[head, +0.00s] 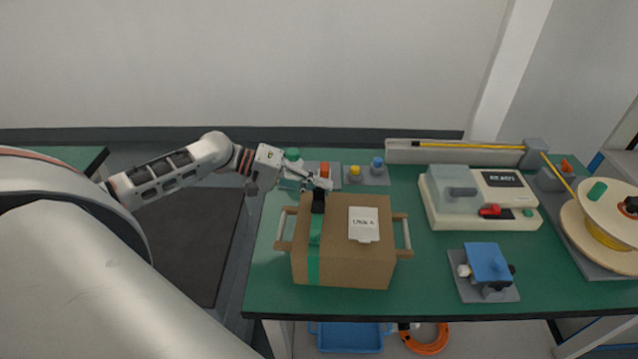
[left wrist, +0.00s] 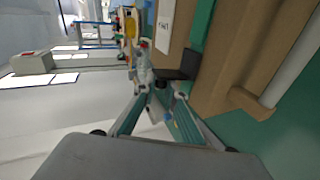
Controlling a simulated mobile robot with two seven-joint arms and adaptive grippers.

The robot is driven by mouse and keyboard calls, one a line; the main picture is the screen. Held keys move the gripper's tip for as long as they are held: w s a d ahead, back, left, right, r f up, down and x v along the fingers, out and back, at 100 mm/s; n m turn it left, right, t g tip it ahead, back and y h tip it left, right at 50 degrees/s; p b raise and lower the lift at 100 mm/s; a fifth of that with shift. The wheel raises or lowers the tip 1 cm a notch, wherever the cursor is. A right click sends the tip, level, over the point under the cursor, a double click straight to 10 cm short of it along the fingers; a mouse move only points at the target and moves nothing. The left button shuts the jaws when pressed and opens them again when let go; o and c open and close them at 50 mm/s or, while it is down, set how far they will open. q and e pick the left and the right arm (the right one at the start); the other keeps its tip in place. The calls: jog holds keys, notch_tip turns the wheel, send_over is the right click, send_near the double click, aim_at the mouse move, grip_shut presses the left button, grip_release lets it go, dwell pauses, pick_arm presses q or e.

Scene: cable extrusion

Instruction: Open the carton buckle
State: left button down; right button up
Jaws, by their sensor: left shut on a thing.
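A brown cardboard carton (head: 365,265) stands on the green table (head: 265,285). A green strap (head: 313,262) runs over its top and down its front, with a black buckle (head: 318,203) at the top. The buckle also shows in the left wrist view (left wrist: 178,74). My left gripper (head: 321,184) reaches in from the left at the carton's far top edge and is shut on the buckle. In the left wrist view its fingers (left wrist: 160,84) converge at the buckle's edge. Whether the buckle is unlatched cannot be told. My right gripper is out of view.
The carton has side handles (head: 404,235) and a white label (head: 363,224). Behind it stand coloured knobs (head: 354,173). To the right are a white machine (head: 460,205), a blue-topped fixture (head: 487,262) and a cable spool (head: 605,215).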

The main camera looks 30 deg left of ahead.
pick_arm(q)
jog(key=shift+w+a+n+g+p, duration=0.1)
jog(key=shift+w+n+g+p, duration=0.2)
jog(key=shift+n, duration=0.3)
jog(key=shift+f+h, duration=0.15)
jog(key=shift+h, duration=0.15)
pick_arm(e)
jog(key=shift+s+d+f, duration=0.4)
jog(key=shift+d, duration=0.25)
pick_arm(q)
jog(key=c, duration=2.1)
grip_release()
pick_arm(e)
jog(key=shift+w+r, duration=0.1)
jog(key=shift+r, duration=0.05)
pick_arm(q)
jog(key=shift+a, duration=0.1)
jog(key=v, duration=1.2)
jog(key=shift+w, duration=0.2)
